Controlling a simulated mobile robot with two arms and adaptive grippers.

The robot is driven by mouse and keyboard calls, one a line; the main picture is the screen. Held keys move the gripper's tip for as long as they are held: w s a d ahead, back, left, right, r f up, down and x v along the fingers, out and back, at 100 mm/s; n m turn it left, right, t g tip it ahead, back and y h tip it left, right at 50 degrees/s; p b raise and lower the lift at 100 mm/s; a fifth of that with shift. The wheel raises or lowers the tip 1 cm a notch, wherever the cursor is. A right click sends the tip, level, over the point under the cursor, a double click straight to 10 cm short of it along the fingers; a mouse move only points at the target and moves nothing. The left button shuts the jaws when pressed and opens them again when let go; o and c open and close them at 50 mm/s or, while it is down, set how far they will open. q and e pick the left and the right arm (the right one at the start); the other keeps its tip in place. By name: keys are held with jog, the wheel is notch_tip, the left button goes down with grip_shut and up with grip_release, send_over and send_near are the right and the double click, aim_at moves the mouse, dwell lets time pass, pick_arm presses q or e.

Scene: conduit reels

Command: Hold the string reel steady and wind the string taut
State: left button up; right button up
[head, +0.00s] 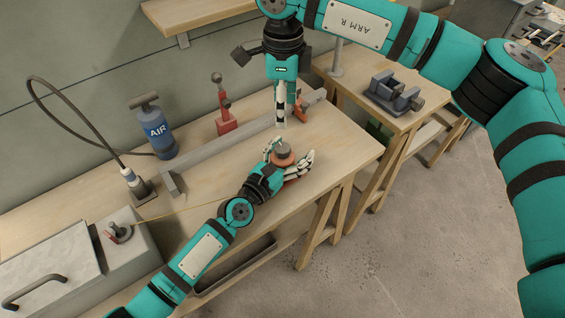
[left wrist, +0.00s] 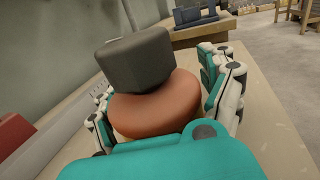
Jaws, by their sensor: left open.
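The string reel (head: 284,158) is an orange, rounded body with a dark grey knob (left wrist: 136,60) on top, standing on the bench near its front edge. It also shows large in the left wrist view (left wrist: 155,108). My left gripper (head: 290,160) is open, with its fingers on both sides of the reel; I cannot tell whether they touch it. A thin yellow string (head: 180,212) runs from the left towards the reel and passes out of sight at my left arm. My right gripper (head: 281,120) points down just above the reel, apart from it; its finger opening is unclear.
A long grey metal beam (head: 215,157) lies across the wooden bench (head: 340,150) behind the reel, near a red stand (head: 226,122). A blue air canister (head: 154,130) stands at the back. A grey box (head: 60,270) is at left, a vise (head: 392,95) on the right-hand table.

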pick_arm(q)
jog(key=v, duration=1.2)
jog(key=shift+s+f, duration=0.1)
